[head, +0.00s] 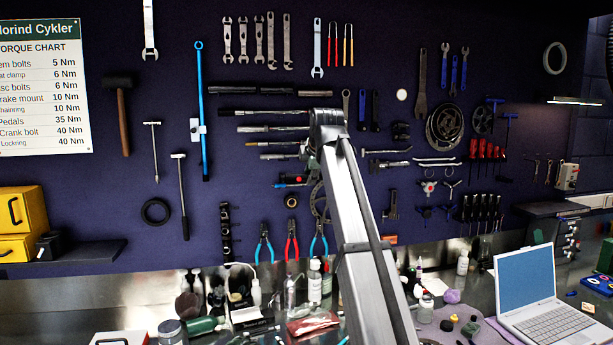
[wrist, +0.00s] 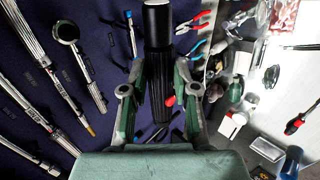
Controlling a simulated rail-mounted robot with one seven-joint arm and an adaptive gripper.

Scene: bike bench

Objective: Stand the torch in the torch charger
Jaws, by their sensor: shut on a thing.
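The torch (wrist: 157,25) is a black cylinder with a wider smooth head and a ribbed body, seen in the upper middle of the wrist view. My gripper (wrist: 160,82) has its two green-padded fingers on either side of the ribbed body and is shut on it. The torch is held off the bench, in front of the dark tool wall. In the head view my arm's grey links cover the middle, and I cannot make out the gripper or the torch clearly. I cannot identify the torch charger with certainty in either view.
The tool wall (head: 270,215) carries wrenches, pliers (head: 291,240) and hammers. The metal bench below is crowded with bottles (head: 314,281), a green bottle (head: 203,325) and small parts. A laptop (head: 530,290) stands at the right. A white box (wrist: 232,123) shows in the wrist view.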

